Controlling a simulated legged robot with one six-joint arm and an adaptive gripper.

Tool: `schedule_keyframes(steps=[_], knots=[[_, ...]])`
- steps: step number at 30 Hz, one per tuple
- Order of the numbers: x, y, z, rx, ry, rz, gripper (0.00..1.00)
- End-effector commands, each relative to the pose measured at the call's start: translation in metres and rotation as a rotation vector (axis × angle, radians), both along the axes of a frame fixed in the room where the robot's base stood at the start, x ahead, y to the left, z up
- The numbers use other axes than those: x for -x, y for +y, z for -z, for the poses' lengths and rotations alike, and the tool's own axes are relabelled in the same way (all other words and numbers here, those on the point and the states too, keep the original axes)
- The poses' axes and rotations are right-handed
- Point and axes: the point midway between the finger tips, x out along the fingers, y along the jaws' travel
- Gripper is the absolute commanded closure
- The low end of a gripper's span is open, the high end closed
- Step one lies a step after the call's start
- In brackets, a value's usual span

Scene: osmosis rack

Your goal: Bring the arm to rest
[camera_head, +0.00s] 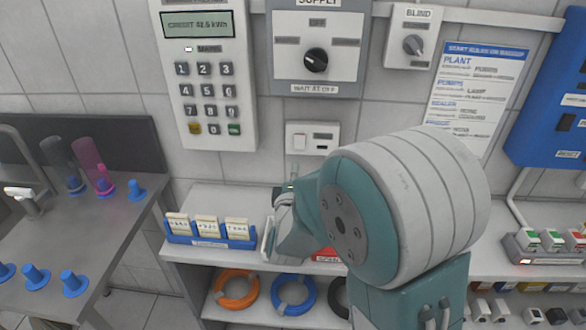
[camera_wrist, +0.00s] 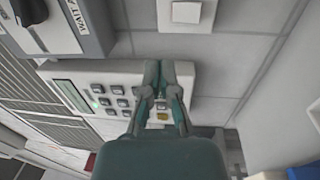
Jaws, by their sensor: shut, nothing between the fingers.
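My gripper (camera_wrist: 164,70) shows in the wrist view with its two fingers close together and nothing between them. Behind the fingers in that view is a pale keypad unit (camera_wrist: 85,76) with a small screen and several keys. In the head view my arm (camera_head: 400,205) is folded in front of the shelf, right of the middle. Its large grey and teal joint hides much of the shelf and wall. The gripper end points away there and is mostly hidden behind the arm, so its fingers are not clear.
On the wall hang a keypad panel (camera_head: 205,75), a supply dial box (camera_head: 317,45), a blind dial (camera_head: 411,38) and a blue box (camera_head: 555,100). A blue card holder (camera_head: 210,238) stands on the shelf left of my arm. A metal table (camera_head: 95,225) with blue pegs is at left.

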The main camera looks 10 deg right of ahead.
Motion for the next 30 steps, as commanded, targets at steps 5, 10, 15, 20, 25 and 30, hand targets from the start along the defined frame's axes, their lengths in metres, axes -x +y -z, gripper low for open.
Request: schedule_keyframes(steps=[5, 10, 15, 20, 25, 30], knots=[[0.000, 0.002, 0.000, 0.002, 0.001, 0.000, 1.00], [0.000, 0.003, -0.002, -0.031, 0.007, -0.015, 1.00], [0.004, 0.008, -0.016, -0.261, 0.066, -0.109, 1.00], [0.021, 0.015, -0.027, -0.537, 0.172, -0.189, 1.00], [0.051, 0.022, -0.035, -0.801, 0.305, -0.210, 1.00], [0.093, 0.025, -0.038, -1.033, 0.445, -0.156, 1.00]])
